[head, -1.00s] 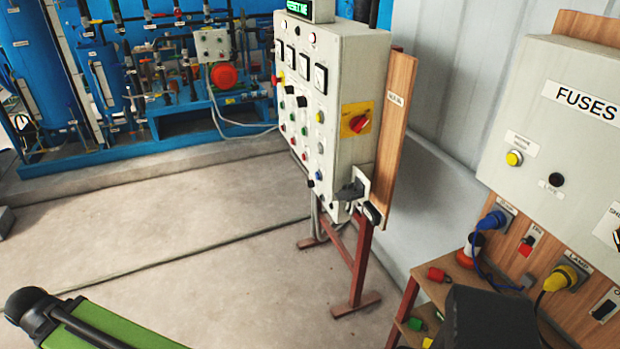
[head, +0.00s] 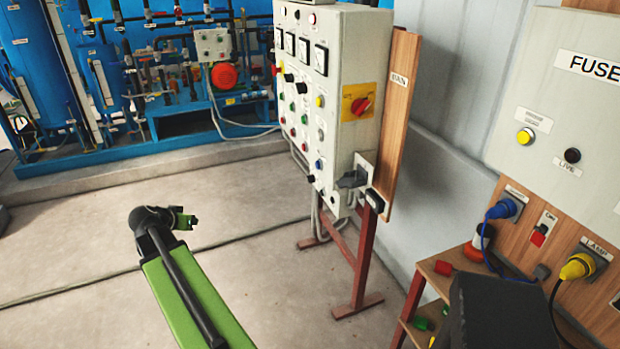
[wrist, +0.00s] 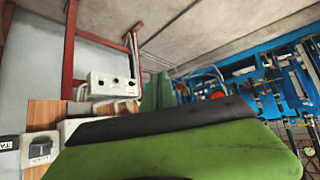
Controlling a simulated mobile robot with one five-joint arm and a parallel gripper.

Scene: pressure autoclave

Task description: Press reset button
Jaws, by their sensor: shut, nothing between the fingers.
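The grey control panel box (head: 345,100) stands on a red frame at the middle of the head view. Its left face carries dials, knobs and several small coloured buttons, among them a blue one (head: 318,165) low down and a yellow one (head: 320,101). Their labels are too small to read, so I cannot tell which is the reset button. My gripper (head: 190,221) is small in the head view, at the end of my green arm, shut and empty. It appears left of the box, apart from it. The wrist view shows mostly my green and black arm parts.
A red rotary switch (head: 360,106) on a yellow plate and a wooden board (head: 398,115) are on the box's right side. The fuse box (head: 570,120) and a plug board are at the right. Blue machinery (head: 150,50) stands behind. The concrete floor (head: 85,240) between is clear.

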